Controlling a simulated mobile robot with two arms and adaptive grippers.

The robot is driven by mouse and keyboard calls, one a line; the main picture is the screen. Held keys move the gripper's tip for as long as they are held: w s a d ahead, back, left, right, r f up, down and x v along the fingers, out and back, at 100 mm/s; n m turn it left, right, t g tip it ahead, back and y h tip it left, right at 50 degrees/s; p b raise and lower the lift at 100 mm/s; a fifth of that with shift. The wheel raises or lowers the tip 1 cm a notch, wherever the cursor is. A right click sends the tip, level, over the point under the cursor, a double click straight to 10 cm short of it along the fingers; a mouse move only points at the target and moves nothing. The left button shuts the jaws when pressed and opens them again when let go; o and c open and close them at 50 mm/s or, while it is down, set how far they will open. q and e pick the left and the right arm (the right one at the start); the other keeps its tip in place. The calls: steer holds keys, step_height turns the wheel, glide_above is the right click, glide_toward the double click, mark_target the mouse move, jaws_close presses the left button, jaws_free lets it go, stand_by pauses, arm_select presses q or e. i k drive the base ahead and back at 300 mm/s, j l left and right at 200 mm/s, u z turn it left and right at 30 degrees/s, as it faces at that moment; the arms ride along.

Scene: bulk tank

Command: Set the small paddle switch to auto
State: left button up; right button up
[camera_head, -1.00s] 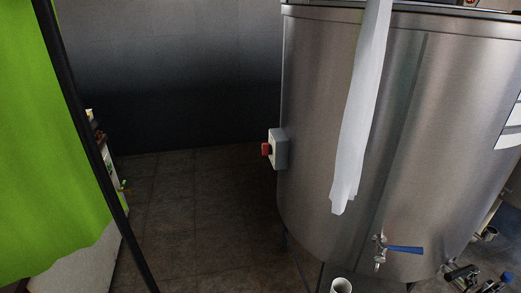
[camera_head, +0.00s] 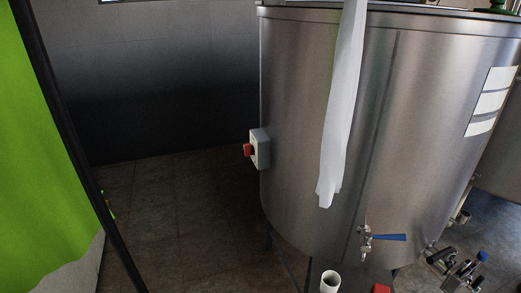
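A small grey switch box (camera_head: 261,147) with a red knob (camera_head: 247,150) is mounted on the left side of the large steel tank (camera_head: 300,110). It is seen nearly edge-on, so its setting and any markings cannot be read. No other switch that I can make out as a small paddle switch shows in the head view. Neither of my grippers is in view.
A white cloth strip (camera_head: 341,110) hangs down the tank front. A blue-handled tap (camera_head: 388,237) juts out low, above a white open-topped pipe or cup (camera_head: 330,281). Dark fittings (camera_head: 455,268) lie lower right. A green sheet (camera_head: 40,150) and black pole (camera_head: 75,150) stand left. Floor (camera_head: 180,210) between is clear.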

mark_target(249, 149)
steer(key=z, duration=0.5)
steer(key=i+z, duration=0.15)
steer(key=z, duration=0.8)
steer(key=i+j+z, duration=0.1)
steer(key=z, duration=0.4)
steer(key=j+z, duration=0.15)
steer(key=z, duration=0.35)
steer(key=j, duration=0.55)
steer(key=i+j, duration=0.15)
steer(key=j, duration=0.4)
